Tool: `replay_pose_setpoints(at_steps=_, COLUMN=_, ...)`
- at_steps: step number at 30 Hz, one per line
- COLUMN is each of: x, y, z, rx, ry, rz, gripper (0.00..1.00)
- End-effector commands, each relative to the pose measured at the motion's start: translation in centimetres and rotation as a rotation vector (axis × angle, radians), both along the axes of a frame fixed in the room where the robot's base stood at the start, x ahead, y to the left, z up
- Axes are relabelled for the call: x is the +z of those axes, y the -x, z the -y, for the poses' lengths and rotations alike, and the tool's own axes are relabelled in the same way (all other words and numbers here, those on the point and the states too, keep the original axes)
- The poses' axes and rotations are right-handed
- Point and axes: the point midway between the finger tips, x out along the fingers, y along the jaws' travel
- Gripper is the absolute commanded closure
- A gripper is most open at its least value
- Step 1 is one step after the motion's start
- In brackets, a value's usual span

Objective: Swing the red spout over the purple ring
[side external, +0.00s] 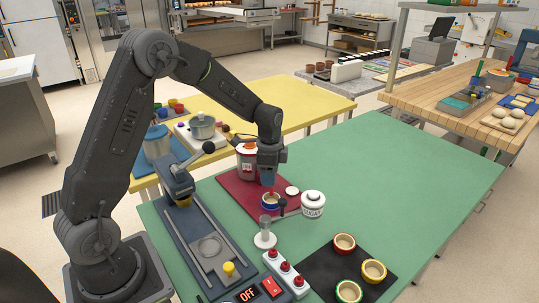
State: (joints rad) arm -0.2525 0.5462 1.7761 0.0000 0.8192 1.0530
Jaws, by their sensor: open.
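My gripper (269,180) points down above the dark red mat (232,190), with its jaws open. Directly below it stands a small round container with a blue-purple rim (270,206) and a pale inside. A small reddish part shows between the gripper and this container; I cannot tell whether it is the red spout or part of the gripper. A dark knobbed piece (283,206) stands just right of the container. No purple ring is clear there.
The green table (400,180) is clear at right.

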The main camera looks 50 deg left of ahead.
Motion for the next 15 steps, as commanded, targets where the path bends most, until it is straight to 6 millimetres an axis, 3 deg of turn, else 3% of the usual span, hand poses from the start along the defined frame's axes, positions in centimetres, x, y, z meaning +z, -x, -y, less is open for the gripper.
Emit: replay_pose_setpoints(at_steps=15, x=10.6, y=0.0, z=0.0, rx=0.0, ry=-0.001, rz=0.004, gripper=0.5)
